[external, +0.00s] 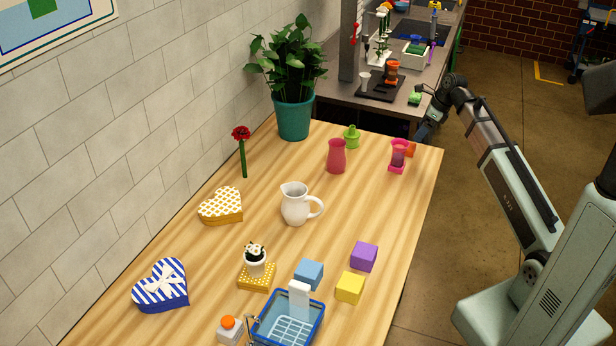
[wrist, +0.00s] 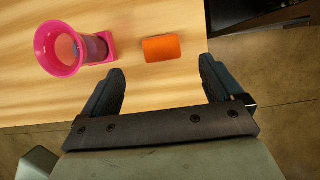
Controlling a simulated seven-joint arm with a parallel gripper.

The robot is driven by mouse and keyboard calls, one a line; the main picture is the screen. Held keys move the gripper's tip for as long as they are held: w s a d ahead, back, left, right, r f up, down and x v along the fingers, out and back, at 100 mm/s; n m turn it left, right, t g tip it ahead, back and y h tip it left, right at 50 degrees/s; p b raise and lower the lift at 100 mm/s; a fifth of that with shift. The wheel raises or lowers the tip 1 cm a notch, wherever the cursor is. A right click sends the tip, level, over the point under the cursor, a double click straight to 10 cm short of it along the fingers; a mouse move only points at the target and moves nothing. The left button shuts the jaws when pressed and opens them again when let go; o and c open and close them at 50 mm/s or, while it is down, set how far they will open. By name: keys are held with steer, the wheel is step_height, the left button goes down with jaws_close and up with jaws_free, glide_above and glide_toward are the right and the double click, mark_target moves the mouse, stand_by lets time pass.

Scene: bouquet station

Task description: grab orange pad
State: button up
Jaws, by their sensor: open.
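The orange pad (wrist: 161,48) lies flat on the wooden table near its edge in the wrist view, beyond my fingertips and between their lines. In the external view only part of the orange pad (external: 411,150) shows, behind a pink vase-like holder (external: 398,152). My gripper (wrist: 160,78) is open and empty, its two dark fingers spread apart, short of the pad. In the external view my gripper (external: 421,130) is at the far right, off the table's far right corner.
The pink holder (wrist: 62,48) stands left of the pad in the wrist view. A second counter (external: 335,85) lies behind. Table space around the pad's right looks clear.

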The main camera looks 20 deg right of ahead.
mark_target(411, 146)
steer(key=shift+d+x, duration=0.15)
steer(key=shift+x, duration=2)
steer(key=shift+d+x, duration=0.1)
steer(key=shift+x, duration=2)
steer(key=shift+s+f, duration=0.15)
steer(key=shift+c, duration=0.4)
steer(key=c, duration=1)
steer(key=shift+o, duration=0.2)
